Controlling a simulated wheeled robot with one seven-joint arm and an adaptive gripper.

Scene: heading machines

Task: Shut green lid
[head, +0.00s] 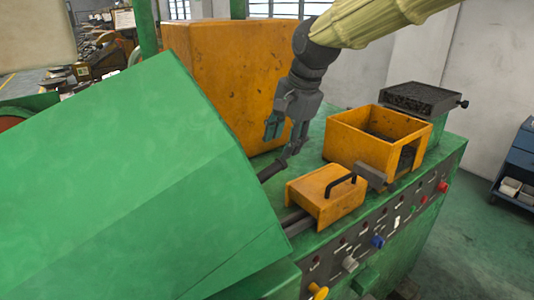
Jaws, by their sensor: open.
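The green lid (120,190) is a large sloping panel that fills the left and lower left of the head view. It stands tilted on the green machine (312,150), and its right edge ends beside the machine top. My gripper (280,143) points downward over the machine top, a little to the right of the lid's edge. Its fingers are apart and I see nothing between them. One finger appears close to a dark rod (270,171) by the lid's right edge; I cannot tell whether they touch. The lid's hinge and underside are hidden.
A tall orange housing (225,70) stands behind my gripper. An orange cover with a black handle (322,193) and an open orange box (358,145) stand to the right. A control panel (390,222) with several coloured knobs runs along the front. A blue cabinet (518,165) stands far right.

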